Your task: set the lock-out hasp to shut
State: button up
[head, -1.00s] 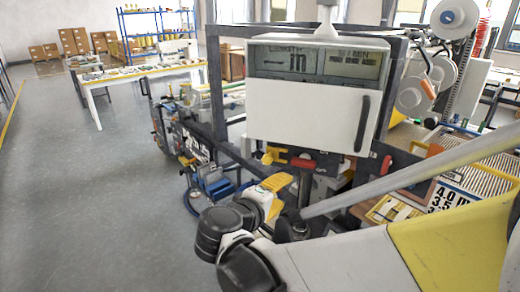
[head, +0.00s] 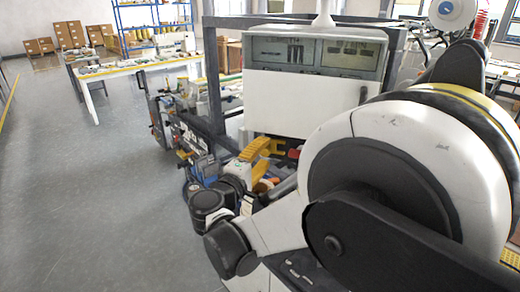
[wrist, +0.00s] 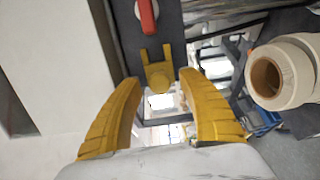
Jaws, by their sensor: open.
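The lock-out hasp (wrist: 159,72) is a small yellow forked piece with a rounded lower end. In the wrist view it sits on a dark panel, below a red handle (wrist: 148,16). My gripper (wrist: 160,84) is open, its two yellow fingers spread to either side of the hasp's lower end. Nothing is held between them. I cannot tell from this view how far the fingertips are from the hasp, or whether it is shut. In the head view my gripper (head: 268,162) is in front of the machine below the white cabinet, and the hasp cannot be made out there.
In the wrist view pale rolls (wrist: 285,72) are to the right and a light panel (wrist: 60,60) is to the left. Open floor (head: 90,190) lies left of the machine.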

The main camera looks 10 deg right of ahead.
jog(key=shift+w+d, duration=0.3)
jog(key=shift+w, duration=0.15)
jog(key=shift+c, duration=0.4)
grip_shut()
jog(key=d, duration=0.1)
jog(key=s+d, duration=0.1)
jog(key=d, duration=0.1)
jog(key=shift+s, duration=0.3)
jog(key=shift+c, duration=2)
grip_release()
jog(key=o, duration=0.5)
jog(key=shift+d, duration=0.15)
